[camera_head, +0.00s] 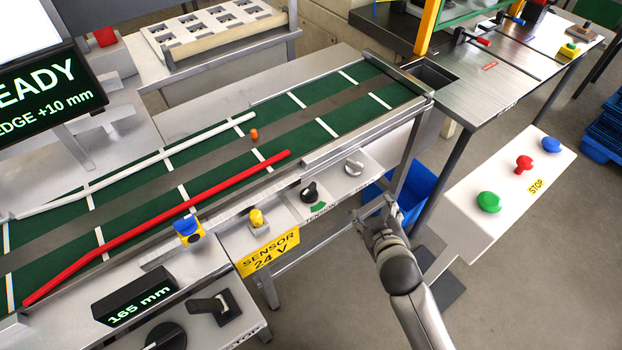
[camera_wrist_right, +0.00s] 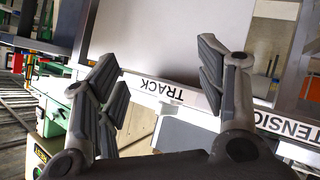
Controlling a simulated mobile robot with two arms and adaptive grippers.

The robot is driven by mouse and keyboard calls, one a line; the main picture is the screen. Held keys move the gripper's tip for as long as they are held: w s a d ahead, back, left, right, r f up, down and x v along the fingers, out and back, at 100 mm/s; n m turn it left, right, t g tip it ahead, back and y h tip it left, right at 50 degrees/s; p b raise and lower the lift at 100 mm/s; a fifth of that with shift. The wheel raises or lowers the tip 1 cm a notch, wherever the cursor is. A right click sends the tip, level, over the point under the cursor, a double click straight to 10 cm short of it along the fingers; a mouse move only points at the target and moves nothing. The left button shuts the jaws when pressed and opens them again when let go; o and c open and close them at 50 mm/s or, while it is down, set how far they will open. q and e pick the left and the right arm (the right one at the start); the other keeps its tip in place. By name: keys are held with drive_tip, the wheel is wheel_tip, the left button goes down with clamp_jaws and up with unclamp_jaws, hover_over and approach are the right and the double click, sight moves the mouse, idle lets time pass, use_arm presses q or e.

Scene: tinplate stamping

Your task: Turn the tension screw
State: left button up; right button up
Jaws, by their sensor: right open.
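A black knob (camera_head: 310,190) sits on the grey front panel of the conveyor, beside a partly readable "TENSION" label (camera_head: 320,212) and a green arc mark. A silver knob (camera_head: 354,166) sits to its right. My right gripper (camera_head: 376,212) is open and empty, to the right of and apart from both knobs, near the conveyor's end. In the right wrist view its open fingers (camera_wrist_right: 165,85) are in front of the "TRACK" label (camera_wrist_right: 160,90), with the "TENSION" label (camera_wrist_right: 290,127) at the right edge. No knob shows clearly there. My left gripper is not in view.
The green conveyor belt (camera_head: 235,185) carries a red strip (camera_head: 160,226), a white strip (camera_head: 140,165) and a small orange piece (camera_head: 254,134). A yellow sensor sign (camera_head: 268,252) hangs in front. A blue bin (camera_head: 412,200) stands behind my gripper. A button box (camera_head: 515,190) is at right.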

drive_tip(key=w+a+r+n+t+y, duration=0.25)
drive_tip(key=a+r, duration=0.25)
drive_tip(key=r, duration=0.3)
drive_tip(key=w+a+r+n+t+y, duration=0.2)
drive_tip(key=w+a+r+n+y, duration=0.15)
drive_tip(key=r, duration=0.45)
drive_tip(key=w+a+r+n+t+y, duration=0.25)
drive_tip(key=a+r+n, duration=0.2)
drive_tip(key=r, duration=0.35)
drive_tip(key=s+a+r+n+g+y, duration=0.3)
drive_tip(key=s+a+n+g+y, duration=0.2)
drive_tip(key=a+n+g, duration=0.5)
drive_tip(key=s+a+r+n+g+y, duration=0.3)
drive_tip(key=s+a+n+g+y, duration=0.5)
drive_tip(key=n, duration=0.5)
drive_tip(key=n+g+h+p, duration=0.15)
drive_tip(key=n+h, duration=0.65)
drive_tip(key=h, duration=1.4)
approach(310, 189)
drive_tip(key=shift+t, duration=0.25)
wheel_tip(310, 189, down, 9)
drive_tip(key=p, duration=0.2)
drive_tip(key=shift+s+d+p, duration=0.15)
drive_tip(key=shift+d+p, duration=0.05)
drive_tip(key=shift+p, duration=0.1)
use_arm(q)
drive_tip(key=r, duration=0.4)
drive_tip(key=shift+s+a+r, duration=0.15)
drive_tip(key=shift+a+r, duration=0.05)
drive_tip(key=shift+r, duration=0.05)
